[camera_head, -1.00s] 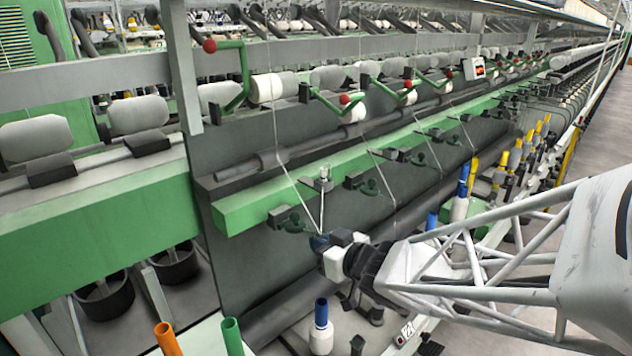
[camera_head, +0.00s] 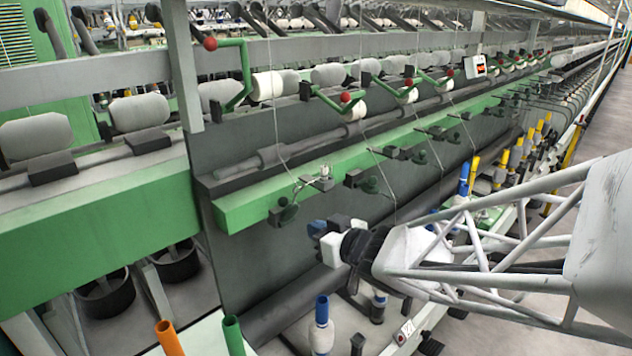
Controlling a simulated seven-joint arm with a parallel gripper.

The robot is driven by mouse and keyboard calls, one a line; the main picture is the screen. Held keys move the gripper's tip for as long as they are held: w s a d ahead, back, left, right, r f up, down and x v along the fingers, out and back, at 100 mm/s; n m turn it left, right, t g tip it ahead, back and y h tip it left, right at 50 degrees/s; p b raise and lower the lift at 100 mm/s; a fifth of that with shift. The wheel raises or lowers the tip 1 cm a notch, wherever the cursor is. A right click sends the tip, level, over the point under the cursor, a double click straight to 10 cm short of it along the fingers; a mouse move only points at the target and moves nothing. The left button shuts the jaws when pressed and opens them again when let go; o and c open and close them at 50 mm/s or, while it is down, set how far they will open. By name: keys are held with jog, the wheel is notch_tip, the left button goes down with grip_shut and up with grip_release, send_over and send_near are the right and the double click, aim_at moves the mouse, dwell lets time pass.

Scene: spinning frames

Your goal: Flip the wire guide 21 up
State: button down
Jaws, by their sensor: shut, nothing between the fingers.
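Several dark green wire guides sit along the front of the green rail (camera_head: 240,212). The nearest one (camera_head: 284,212) is at the left end of the row, and a thin bent wire rises from it toward a small metal fitting (camera_head: 323,178) on the rail. Another guide (camera_head: 370,184) sits further right. No numbers can be read, so I cannot tell which one is 21. My gripper (camera_head: 316,230) is shut and empty, below and right of the nearest guide and apart from it. Its blue fingertips are small in this view.
A thread (camera_head: 276,125) hangs from the white roller (camera_head: 267,86) toward the nearest guide. Blue-topped bobbins (camera_head: 321,330) stand below my gripper, with orange (camera_head: 168,338) and green (camera_head: 232,335) tubes at the left. The dark panel behind my gripper is close.

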jog(key=shift+s+d, duration=0.15)
dwell(0.3)
jog(key=s+d+f, duration=0.1)
jog(key=s+d, duration=0.5)
dwell(1.1)
jog(key=shift+s+d, duration=0.15)
jog(key=shift+d, duration=0.05)
jog(key=f+v, duration=0.1)
jog(key=v, duration=0.6)
jog(key=shift+s+d+f, duration=0.2)
jog(key=shift+s+d, duration=0.05)
jog(key=shift+s, duration=0.05)
dwell(0.7)
dwell(0.4)
